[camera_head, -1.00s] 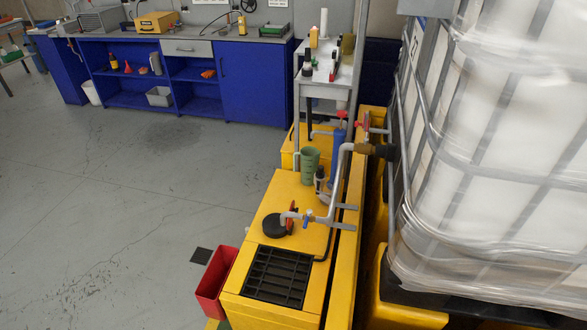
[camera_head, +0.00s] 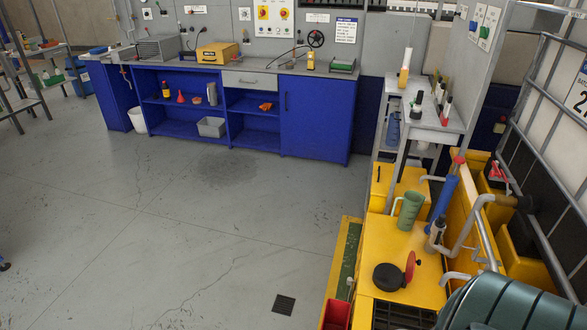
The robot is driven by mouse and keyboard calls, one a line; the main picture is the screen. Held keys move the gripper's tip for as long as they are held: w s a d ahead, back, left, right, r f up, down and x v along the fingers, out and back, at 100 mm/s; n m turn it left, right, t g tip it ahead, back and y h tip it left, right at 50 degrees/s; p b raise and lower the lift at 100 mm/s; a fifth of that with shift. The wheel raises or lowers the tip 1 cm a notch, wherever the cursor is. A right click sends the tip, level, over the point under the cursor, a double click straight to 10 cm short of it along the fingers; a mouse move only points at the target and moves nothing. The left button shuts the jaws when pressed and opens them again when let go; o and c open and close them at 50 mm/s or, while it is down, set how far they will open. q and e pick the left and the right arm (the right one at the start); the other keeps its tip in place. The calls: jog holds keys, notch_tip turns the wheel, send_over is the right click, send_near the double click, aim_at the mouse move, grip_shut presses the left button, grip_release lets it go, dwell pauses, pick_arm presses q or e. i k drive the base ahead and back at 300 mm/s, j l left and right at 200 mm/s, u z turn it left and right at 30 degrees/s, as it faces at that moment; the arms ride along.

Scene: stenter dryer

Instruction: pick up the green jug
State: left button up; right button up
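The green jug (camera_head: 408,211) stands upright on top of the yellow cabinet (camera_head: 418,240) at the right of the head view. Its handle is on its left side. A small grey bottle with a dark top (camera_head: 435,236) and a blue cylinder (camera_head: 443,198) stand close to its right. Neither of my grippers is in view.
A black round lid with a red handle (camera_head: 390,277) is in front of the jug. Grey pipes (camera_head: 470,225) run to its right. A large dark teal rounded object (camera_head: 515,305) fills the lower right corner. The grey floor (camera_head: 200,240) at left is clear.

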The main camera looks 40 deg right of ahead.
aim_at(405, 212)
jog(key=i+j+u, duration=0.2)
jog(key=i, duration=0.4)
jog(key=i+j+u, duration=0.15)
jog(key=i, duration=0.5)
jog(key=i+l+z, duration=0.15)
jog(key=i+z, duration=0.15)
jog(key=z, duration=0.15)
jog(key=i+z, duration=0.25)
jog(key=z, duration=0.15)
jog(key=i+z, duration=0.3)
jog(key=z, duration=0.15)
jog(key=i+j+z, duration=0.2)
jog(key=z, duration=0.25)
jog(key=i+l+z, duration=0.15)
jog(key=i+z, duration=0.25)
jog(key=i, duration=0.15)
jog(key=i+z, duration=0.4)
jog(key=i+j+z, duration=0.2)
jog(key=i+z, duration=0.15)
jog(key=i, duration=0.3)
